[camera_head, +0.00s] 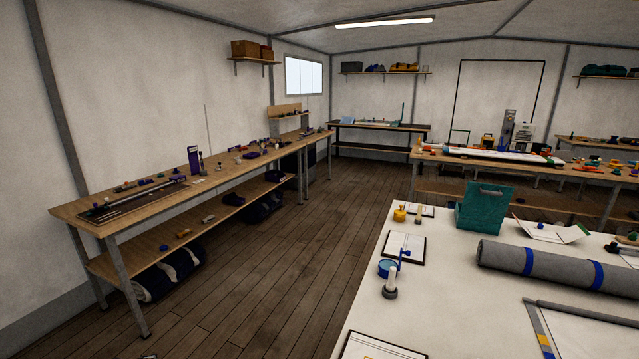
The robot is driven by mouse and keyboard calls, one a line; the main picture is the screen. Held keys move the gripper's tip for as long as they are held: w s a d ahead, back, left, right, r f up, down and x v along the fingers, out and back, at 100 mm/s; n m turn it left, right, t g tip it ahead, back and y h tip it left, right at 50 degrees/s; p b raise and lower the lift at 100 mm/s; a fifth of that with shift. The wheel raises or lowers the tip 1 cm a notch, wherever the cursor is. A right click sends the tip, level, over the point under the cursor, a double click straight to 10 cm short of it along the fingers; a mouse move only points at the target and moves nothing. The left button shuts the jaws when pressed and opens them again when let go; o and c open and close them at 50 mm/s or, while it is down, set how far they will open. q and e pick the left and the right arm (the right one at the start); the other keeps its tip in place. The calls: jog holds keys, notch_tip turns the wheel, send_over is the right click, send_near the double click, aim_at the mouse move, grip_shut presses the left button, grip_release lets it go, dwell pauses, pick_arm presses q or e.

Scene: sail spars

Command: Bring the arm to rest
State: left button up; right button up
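Neither of my grippers nor any part of my arms shows in the head view. I cannot see whether either gripper is open, shut or holding anything. The nearest work surface is a white table (440,310) at the lower right. On it lie a grey roll with blue bands (560,268), a teal box-like bag (485,208), a blue round item (388,268) and a small post on a dark base (391,285).
A long wooden bench (215,182) with small parts runs along the left wall. Another wooden bench (590,172) stands behind the white table. A dark table (380,127) is at the far wall. The plank floor (270,265) between them is mostly clear.

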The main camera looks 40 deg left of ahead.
pick_arm(q)
jog(key=s+d+f+n+h, duration=0.1)
jog(key=s+d+f, duration=0.1)
jog(key=d+f, duration=0.55)
jog(key=s+d+f+h, duration=0.2)
jog(key=d+f, duration=0.3)
jog(key=d, duration=0.6)
jog(key=s+d+f+n+h, duration=0.1)
jog(key=s+d+f, duration=0.1)
jog(key=d+f, duration=0.55)
jog(key=s+d+f+h, duration=0.1)
jog(key=d+f+h, duration=0.1)
jog(key=d, duration=1.7)
jog(key=s+d+f+n+g+h, duration=0.1)
jog(key=d+f, duration=0.3)
jog(key=d, duration=1.4)
jog(key=shift+d+f+h, duration=0.15)
jog(key=shift+d+h, duration=0.25)
jog(key=shift+h, duration=0.2)
